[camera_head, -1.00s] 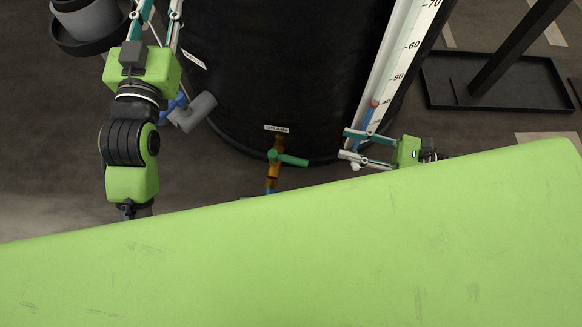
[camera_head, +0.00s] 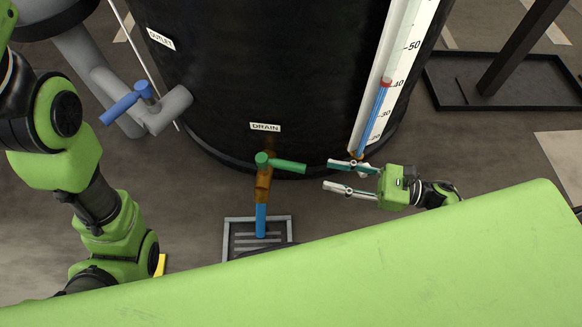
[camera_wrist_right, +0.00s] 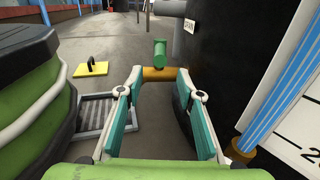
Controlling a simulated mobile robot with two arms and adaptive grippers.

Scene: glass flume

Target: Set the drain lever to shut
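The green drain lever (camera_head: 284,164) sits on a brass valve (camera_head: 264,183) below the DRAIN label (camera_head: 265,127) on the black tank. It points right, crosswise to the blue pipe (camera_head: 261,220) below the valve. My right gripper (camera_head: 331,175) is open and empty, just right of the lever's free end and apart from it. In the right wrist view, the lever's round end (camera_wrist_right: 160,49) faces the camera, beyond and above the gap between the open fingers (camera_wrist_right: 160,80). The brass valve (camera_wrist_right: 159,73) shows behind that gap. My left gripper is out of view.
The black tank (camera_head: 270,70) stands behind the valve. A blue outlet lever (camera_head: 126,103) on a grey pipe is to the left. A gauge tube (camera_head: 378,110) with a scale rises behind my right gripper. A floor grate (camera_head: 233,233) lies below the drain pipe.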

